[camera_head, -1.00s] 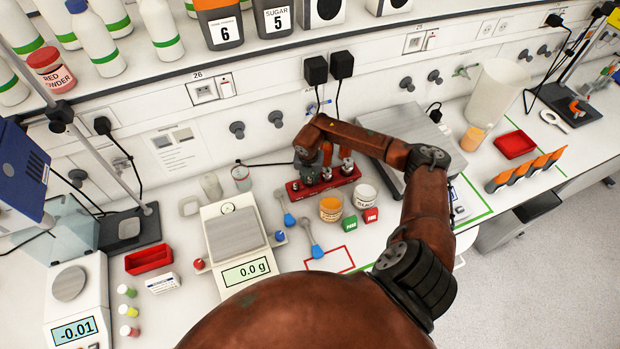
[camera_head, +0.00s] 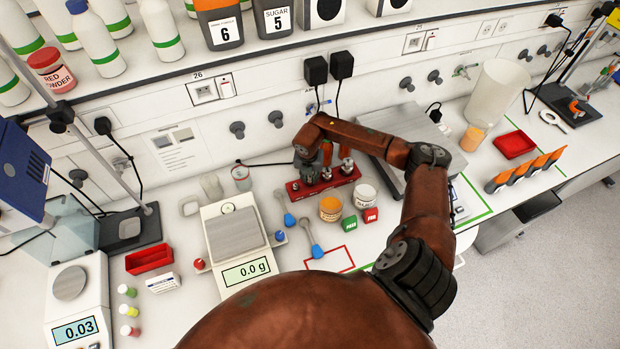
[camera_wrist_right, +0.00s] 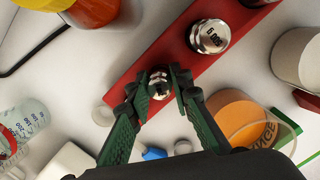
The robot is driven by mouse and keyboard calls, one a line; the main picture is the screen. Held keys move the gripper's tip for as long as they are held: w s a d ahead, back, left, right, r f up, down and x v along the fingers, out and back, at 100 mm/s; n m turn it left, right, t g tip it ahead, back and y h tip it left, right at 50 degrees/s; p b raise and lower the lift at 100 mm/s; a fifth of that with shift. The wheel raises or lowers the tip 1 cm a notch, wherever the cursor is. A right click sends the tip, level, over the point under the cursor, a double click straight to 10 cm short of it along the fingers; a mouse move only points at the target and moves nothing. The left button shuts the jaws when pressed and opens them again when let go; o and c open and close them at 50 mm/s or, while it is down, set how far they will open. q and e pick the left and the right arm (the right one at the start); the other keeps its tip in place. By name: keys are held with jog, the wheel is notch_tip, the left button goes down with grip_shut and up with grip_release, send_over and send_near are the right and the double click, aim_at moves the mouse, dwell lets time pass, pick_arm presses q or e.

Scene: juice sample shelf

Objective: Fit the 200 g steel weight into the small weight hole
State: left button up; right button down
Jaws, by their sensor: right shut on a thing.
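The 200 g steel weight (camera_wrist_right: 159,85) is a small shiny piece between the fingertips of my right gripper (camera_wrist_right: 160,92), which is shut on it. In the head view my right gripper (camera_head: 308,168) points down at the left end of the red weight block (camera_head: 340,179). In the wrist view the weight is at the near end of the red block (camera_wrist_right: 178,68). The fingers and the weight hide the small hole, so I cannot tell whether the weight is in it or above it. A larger steel weight (camera_wrist_right: 209,36) marked 500 g stands in the block. My left gripper is not in view.

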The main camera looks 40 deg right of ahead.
jog(key=shift+r, duration=0.15)
jog(key=c, duration=1.7)
grip_release()
jog(key=shift+o, duration=0.2)
notch_tip(320, 180, up, 12)
jog(key=s+a, duration=0.1)
jog(key=shift+a, duration=0.15)
jog(key=shift+s, duration=0.1)
